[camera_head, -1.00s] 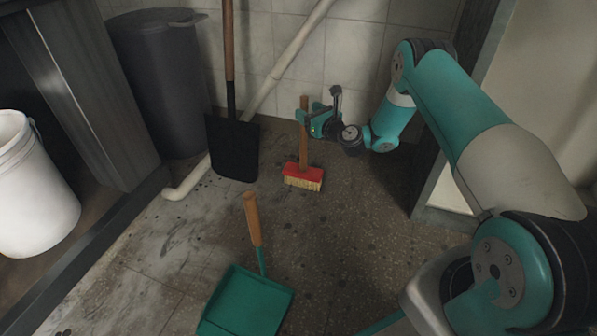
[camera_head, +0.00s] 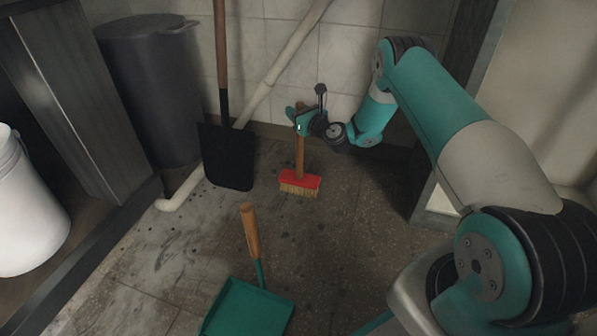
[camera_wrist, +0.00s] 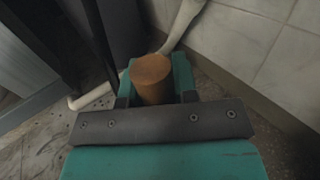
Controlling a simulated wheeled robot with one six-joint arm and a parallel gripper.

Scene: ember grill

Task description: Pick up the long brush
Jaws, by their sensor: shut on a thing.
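The long brush (camera_head: 299,183) has a wooden handle, a red head and pale bristles. In the head view it is upright near the tiled wall, its bristles at or just above the floor; I cannot tell which. My gripper (camera_head: 300,122) is shut on the upper handle. In the wrist view the round top of the brush handle (camera_wrist: 152,74) sits between my gripper's teal fingers (camera_wrist: 155,88). The fingers hide part of the handle in both views.
A black shovel (camera_head: 227,157) stands left of the brush, by a pale pipe (camera_head: 290,48) and a dark bin (camera_head: 150,90). A green dustpan (camera_head: 246,308) with a wooden handle lies in front. A white bucket (camera_head: 25,215) is at the left. Floor between brush and dustpan is clear.

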